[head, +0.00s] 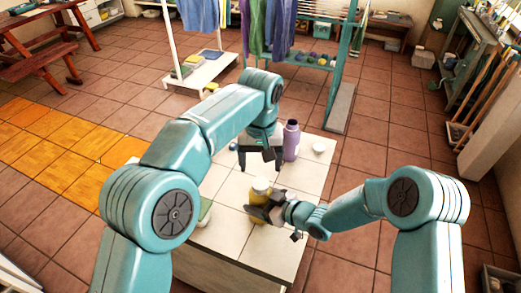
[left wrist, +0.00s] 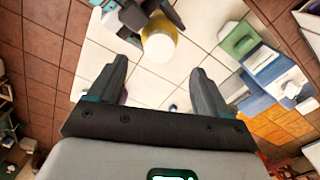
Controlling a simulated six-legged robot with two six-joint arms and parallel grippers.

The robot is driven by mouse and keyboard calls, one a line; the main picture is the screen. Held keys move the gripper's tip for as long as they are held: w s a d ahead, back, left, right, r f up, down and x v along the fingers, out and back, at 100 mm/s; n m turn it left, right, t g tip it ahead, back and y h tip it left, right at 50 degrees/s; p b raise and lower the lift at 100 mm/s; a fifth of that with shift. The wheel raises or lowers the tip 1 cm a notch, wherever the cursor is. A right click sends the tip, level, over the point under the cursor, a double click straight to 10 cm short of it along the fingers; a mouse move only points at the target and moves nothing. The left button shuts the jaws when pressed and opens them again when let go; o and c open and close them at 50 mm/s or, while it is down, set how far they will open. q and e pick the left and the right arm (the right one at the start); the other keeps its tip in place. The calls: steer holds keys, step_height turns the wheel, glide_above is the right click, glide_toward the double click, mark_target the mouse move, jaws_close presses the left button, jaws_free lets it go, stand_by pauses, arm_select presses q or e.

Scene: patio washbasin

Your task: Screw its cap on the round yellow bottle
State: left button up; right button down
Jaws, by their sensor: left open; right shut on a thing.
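The round yellow bottle (head: 261,186) stands near the middle of the pale tiled worktop. My right gripper (head: 262,211) is shut on it from the near side and covers its lower part. In the left wrist view the bottle (left wrist: 159,45) shows from above with a pale round top; whether that is a cap or bare bottle I cannot tell. My left gripper (head: 260,162) is open and empty behind the bottle, apart from it. Its two dark fingers (left wrist: 159,70) are spread in the left wrist view. A small blue thing (left wrist: 172,107) lies beyond them; I cannot tell what it is.
A purple bottle (head: 291,141) stands just right of my left gripper, with a small white round thing (head: 318,147) farther right. A green box (left wrist: 240,40), a blue thing (left wrist: 264,69) and a white thing (left wrist: 291,90) stand toward one edge. The worktop's front is clear.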

arm_select(q)
steer(key=shift+r, duration=2.35)
arm_select(e)
steer(key=shift+s+f, duration=0.15)
steer(key=shift+f, duration=0.1)
jaws_free()
arm_select(q)
steer(key=shift+w+f, duration=0.1)
arm_select(e)
steer(key=shift+w, duration=0.2)
steer(key=shift+s+d+r, duration=0.3)
steer(key=shift+d, duration=0.05)
arm_select(q)
steer(key=shift+f+b, duration=0.75)
steer(key=shift+b, duration=0.05)
arm_select(e)
steer(key=v, duration=1.5)
steer(key=shift+d+r, duration=0.15)
steer(key=shift+s, duration=0.1)
